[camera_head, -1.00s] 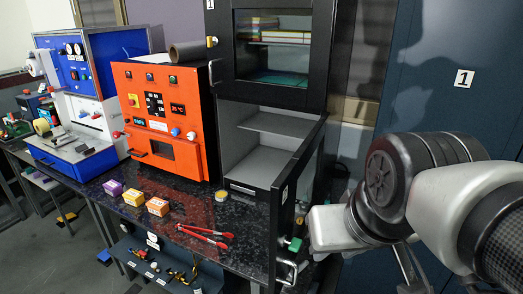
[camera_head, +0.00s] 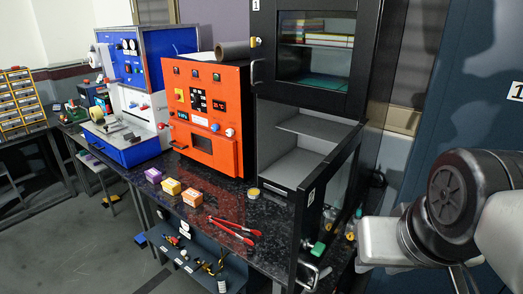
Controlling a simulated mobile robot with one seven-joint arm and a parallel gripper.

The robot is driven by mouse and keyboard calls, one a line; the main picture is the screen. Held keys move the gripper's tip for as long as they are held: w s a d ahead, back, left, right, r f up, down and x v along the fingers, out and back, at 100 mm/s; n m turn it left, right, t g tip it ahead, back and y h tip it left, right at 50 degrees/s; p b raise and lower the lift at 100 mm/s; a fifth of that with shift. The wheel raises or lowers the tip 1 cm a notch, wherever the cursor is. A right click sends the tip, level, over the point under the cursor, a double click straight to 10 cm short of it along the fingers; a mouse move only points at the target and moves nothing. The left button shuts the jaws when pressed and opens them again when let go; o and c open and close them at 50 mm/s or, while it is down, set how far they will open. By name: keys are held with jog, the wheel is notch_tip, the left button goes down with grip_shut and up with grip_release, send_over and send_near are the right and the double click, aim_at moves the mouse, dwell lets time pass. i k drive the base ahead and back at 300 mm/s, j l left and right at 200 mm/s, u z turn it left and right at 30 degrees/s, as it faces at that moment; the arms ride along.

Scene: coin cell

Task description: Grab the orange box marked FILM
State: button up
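Three small boxes stand in a row on the dark speckled bench top (camera_head: 270,213), in front of the orange machine. The right one is an orange box (camera_head: 192,197) with a pale label. Its lettering is too small to read. Just left of it is a yellow-orange box (camera_head: 171,187), and left of that a purple box (camera_head: 154,175). Links of my arm fill the right edge, well to the right of the boxes and apart from them. My gripper's fingers cannot be made out in this view.
Red tongs (camera_head: 233,231) lie just right of the orange box. A yellow roll (camera_head: 253,192) sits behind them. An open black-framed cabinet door (camera_head: 325,195) juts forward between my arm and the boxes. The orange machine (camera_head: 207,120) stands behind. Floor is clear at front left.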

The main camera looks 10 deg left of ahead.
aim_at(194, 198)
jog(key=i+j+z, duration=0.1)
jog(key=j, duration=0.45)
jog(key=i+j+z, duration=0.1)
jog(key=i+j, duration=0.15)
jog(key=j, duration=0.3)
jog(key=i+j, duration=0.15)
jog(key=j, duration=0.45)
jog(key=i+j+z, duration=0.15)
jog(key=j, duration=0.45)
jog(key=i+j+z, duration=0.1)
jog(key=j, duration=0.45)
jog(key=i+j+z, duration=0.1)
jog(key=j, duration=0.5)
jog(key=i+j, duration=0.1)
jog(key=j, duration=0.55)
jog(key=i+l+z, duration=0.05)
